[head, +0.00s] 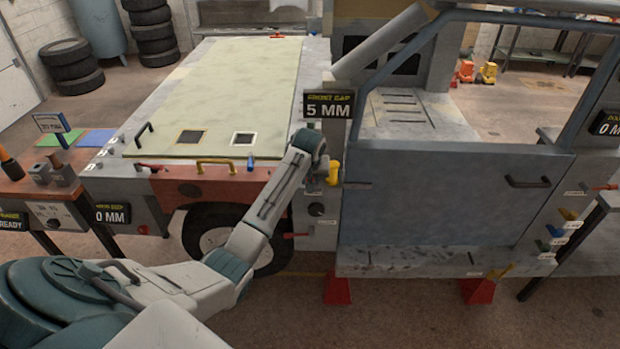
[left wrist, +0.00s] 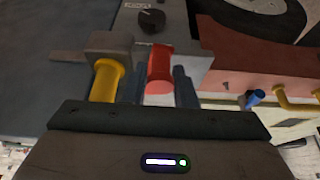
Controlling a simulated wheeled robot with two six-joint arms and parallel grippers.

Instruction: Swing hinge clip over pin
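In the head view my left arm reaches to the post between the fender and the door, with its wrist (head: 308,145) beside a yellow handle (head: 333,173). The gripper's fingers are mostly hidden there by the wrist. Neither the hinge clip nor the pin can be named surely. My right gripper is not in view.
A dark knob (left wrist: 152,20) sits close beyond the red part. The red fender (head: 225,185) and hood (head: 245,90) lie to the left. A red lever (head: 296,235) is below.

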